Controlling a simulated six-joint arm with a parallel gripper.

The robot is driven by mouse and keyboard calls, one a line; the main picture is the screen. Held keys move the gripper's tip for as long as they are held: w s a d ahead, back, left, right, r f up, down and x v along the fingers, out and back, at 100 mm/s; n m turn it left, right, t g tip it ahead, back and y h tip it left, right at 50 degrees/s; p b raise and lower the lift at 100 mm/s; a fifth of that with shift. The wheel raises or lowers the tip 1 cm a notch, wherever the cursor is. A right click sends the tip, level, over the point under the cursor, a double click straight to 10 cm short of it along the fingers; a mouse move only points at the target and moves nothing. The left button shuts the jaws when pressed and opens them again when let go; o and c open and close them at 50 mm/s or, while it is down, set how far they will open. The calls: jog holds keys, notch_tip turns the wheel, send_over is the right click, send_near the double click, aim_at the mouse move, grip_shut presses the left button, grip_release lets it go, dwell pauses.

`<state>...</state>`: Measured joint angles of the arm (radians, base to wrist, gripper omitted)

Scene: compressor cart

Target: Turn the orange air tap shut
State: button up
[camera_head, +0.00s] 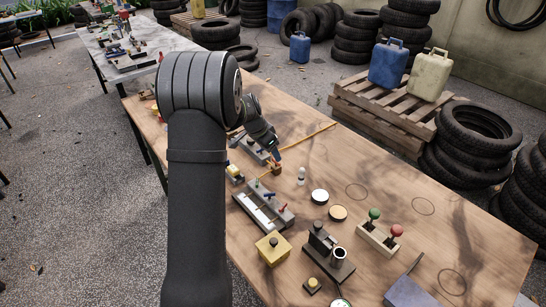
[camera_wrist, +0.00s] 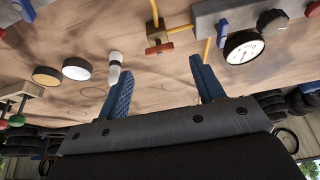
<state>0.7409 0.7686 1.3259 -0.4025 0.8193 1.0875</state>
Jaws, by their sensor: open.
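The orange tap (camera_head: 277,169) stands on the wooden table just past my gripper's end in the head view. In the wrist view its orange handle (camera_wrist: 160,48) is a short bar on a brass-coloured body, lying crosswise to the yellow hose (camera_wrist: 155,12) that leads away from it. My gripper (camera_wrist: 162,66) is open and empty, its two blue fingers spread. The handle lies beyond the fingertips, roughly between them in the picture, and does not appear to be touched. In the head view my gripper (camera_head: 271,145) is small and its fingers are partly hidden.
A white-topped small bottle (camera_head: 301,175) and round discs (camera_head: 319,196) stand close to the tap. In the wrist view a grey block with a blue lever (camera_wrist: 222,26) and a dial gauge (camera_wrist: 243,46) sit beside it. A valve block (camera_head: 264,207) lies nearer.

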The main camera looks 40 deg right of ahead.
jog(key=v, duration=1.2)
jog(key=shift+a, duration=0.15)
jog(key=x, duration=1.7)
jog(key=shift+d, duration=0.2)
jog(key=shift+f, duration=0.15)
jog(key=shift+s+n+t, duration=0.15)
jog(key=shift+n+t, duration=0.15)
jog(key=shift+n, duration=0.4)
jog(key=shift+s+n+t, duration=0.15)
jog(key=shift+n+t, duration=0.65)
jog(key=shift+n, duration=1.4)
jog(key=v, duration=1.6)
jog(key=shift+d, duration=0.4)
